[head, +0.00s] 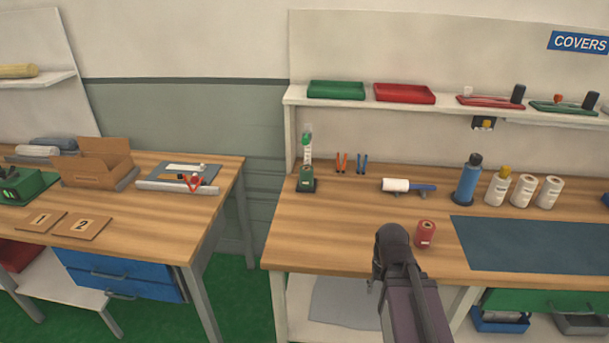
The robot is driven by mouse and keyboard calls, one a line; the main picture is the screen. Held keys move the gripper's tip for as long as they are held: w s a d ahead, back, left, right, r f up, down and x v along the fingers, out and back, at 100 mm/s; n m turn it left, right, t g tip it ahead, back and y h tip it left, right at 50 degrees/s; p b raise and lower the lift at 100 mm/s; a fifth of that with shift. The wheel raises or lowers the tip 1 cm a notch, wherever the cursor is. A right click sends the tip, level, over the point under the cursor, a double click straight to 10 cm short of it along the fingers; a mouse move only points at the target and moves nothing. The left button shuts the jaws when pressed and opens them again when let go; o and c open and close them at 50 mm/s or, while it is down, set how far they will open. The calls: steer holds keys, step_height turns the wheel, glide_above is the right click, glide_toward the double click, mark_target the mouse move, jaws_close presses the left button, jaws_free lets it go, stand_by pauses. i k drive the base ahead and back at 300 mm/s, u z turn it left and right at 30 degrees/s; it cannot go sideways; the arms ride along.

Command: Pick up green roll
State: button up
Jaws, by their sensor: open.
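A small green roll (306,179) with a pale label stands upright on a dark base near the left end of the right workbench (335,240). A clear upright thing with a green top (306,142) rises just behind it. My dark arm reaches up from the bottom of the head view, and its rounded end is in front of the bench's front edge. This end is to the right of the green roll and well apart from it. I cannot make out my gripper's fingers. Nothing touches the green roll except its base and perhaps the thing behind it.
A red roll (426,233) stands just right of my arm. A dark mat (530,245) lies at right. The wood around the green roll's front is clear.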

mark_target(306, 170)
steer(key=i, duration=0.85)
steer(key=z, duration=0.05)
